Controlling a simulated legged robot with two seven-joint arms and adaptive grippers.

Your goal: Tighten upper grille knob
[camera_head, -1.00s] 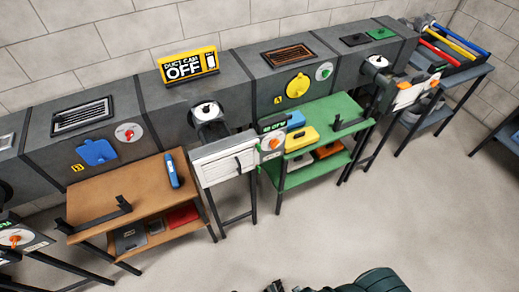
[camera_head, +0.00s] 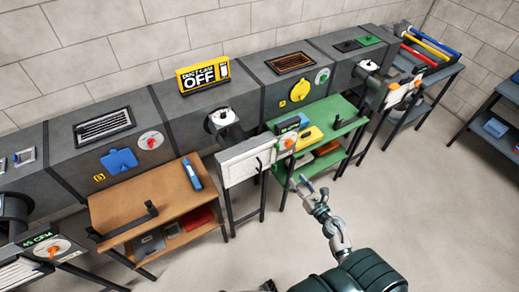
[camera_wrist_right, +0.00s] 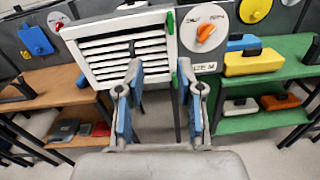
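The white louvred grille (camera_wrist_right: 125,50) fills the upper middle of the right wrist view. It also shows as a white panel on the duct stand in the head view (camera_head: 245,162). An upper green piece (camera_wrist_right: 170,20) and a lower green piece (camera_wrist_right: 174,84) sit along its right edge; I cannot tell how far either is turned. My right gripper (camera_wrist_right: 160,75) is open and empty, its fingers spread in front of the grille's lower part, apart from the upper green piece. In the head view my right gripper (camera_head: 310,190) is below and right of the panel. My left gripper is not in view.
A dial with an orange knob (camera_wrist_right: 206,32) is right of the grille. A green shelf (camera_wrist_right: 285,58) with yellow and blue cases stands right, a wooden table (camera_head: 160,190) left. A "DUCT CAM OFF" sign (camera_head: 203,75) stands on the duct. Floor in front is clear.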

